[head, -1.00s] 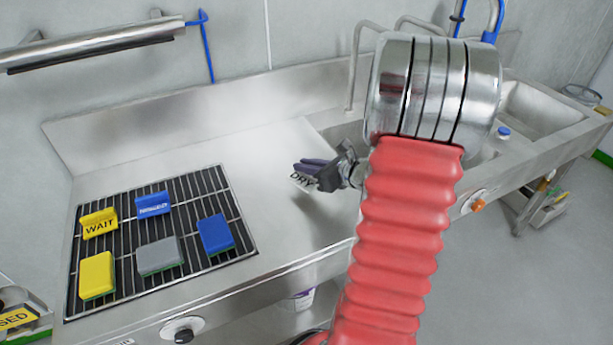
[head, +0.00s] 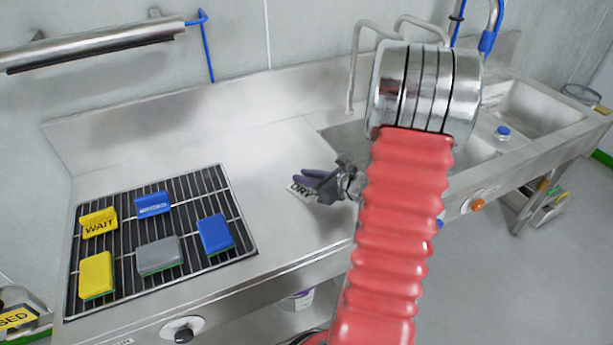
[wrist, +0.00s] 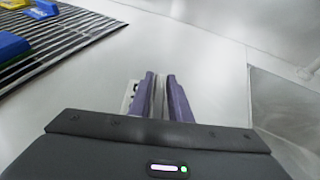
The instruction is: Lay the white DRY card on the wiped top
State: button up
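The white DRY card (head: 300,192) shows at the tips of my gripper (head: 313,184) in the head view, over the bare steel top (head: 270,165) between the black rack and the sink. My gripper's purple fingers are closed on the card, with a narrow gap between them in the wrist view (wrist: 161,98). A white piece of the card (wrist: 129,96) sticks out left of the left finger there. The fingers hide the rest of it. I cannot tell whether its lower edge touches the top.
A black slatted rack (head: 190,262) at left holds a yellow WAIT card (head: 99,223), a blue card (head: 152,204) and yellow, grey and blue sponges. The sink lies to the right, partly behind my arm. A steel backsplash runs behind.

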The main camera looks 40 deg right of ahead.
jog(key=o, duration=0.3)
jog(key=shift+r, duration=0.1)
jog(key=v, duration=1.2)
jog(key=shift+a, duration=0.1)
dwell(0.6)
